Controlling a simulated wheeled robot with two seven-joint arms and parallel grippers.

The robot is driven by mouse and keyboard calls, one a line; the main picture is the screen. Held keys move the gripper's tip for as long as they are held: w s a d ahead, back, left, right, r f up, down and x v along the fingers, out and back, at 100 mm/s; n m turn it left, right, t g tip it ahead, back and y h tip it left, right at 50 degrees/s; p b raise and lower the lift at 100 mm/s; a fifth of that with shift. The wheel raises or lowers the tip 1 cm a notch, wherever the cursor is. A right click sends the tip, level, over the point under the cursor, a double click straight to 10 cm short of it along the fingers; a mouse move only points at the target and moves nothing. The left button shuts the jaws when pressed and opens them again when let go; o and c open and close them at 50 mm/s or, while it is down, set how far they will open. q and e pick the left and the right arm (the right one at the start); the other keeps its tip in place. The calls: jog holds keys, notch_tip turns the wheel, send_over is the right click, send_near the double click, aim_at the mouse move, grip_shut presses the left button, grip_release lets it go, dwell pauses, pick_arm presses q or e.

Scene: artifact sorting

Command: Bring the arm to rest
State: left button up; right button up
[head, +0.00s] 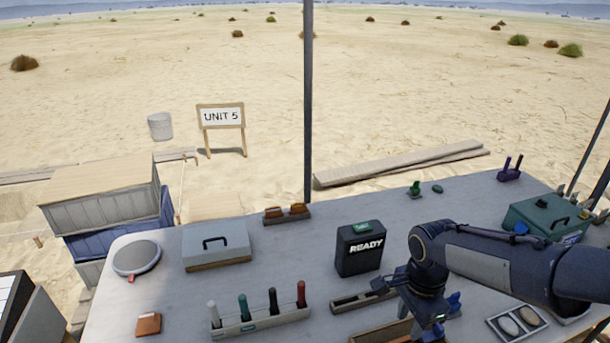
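My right arm comes in from the right edge over the table. My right gripper (428,318) hangs low over the front right of the grey table (290,270), above a wooden tray (385,331) at the bottom edge. Dark wrist parts hide its fingertips, so I cannot tell whether it is open or shut. I see nothing clearly held in it. My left gripper is not in view.
A black READY box (360,248) stands left of the gripper. A rack (262,322) holds several coloured tools. A grey case (215,244), a round dish (136,258) and a green case (547,217) also stand on the table. Poles rise beyond it.

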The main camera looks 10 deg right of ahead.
jog(key=s+a+r+n+t+y+p, duration=0.3)
jog(key=s+a+r+n+t, duration=0.2)
jog(key=s+a+r+n, duration=0.3)
jog(key=s+a+n, duration=0.1)
jog(key=s+n, duration=0.2)
jog(key=n, duration=0.4)
jog(key=shift+s+r+t+y, duration=0.3)
jog(key=shift+s+y, duration=0.05)
jog(key=shift+y, duration=0.05)
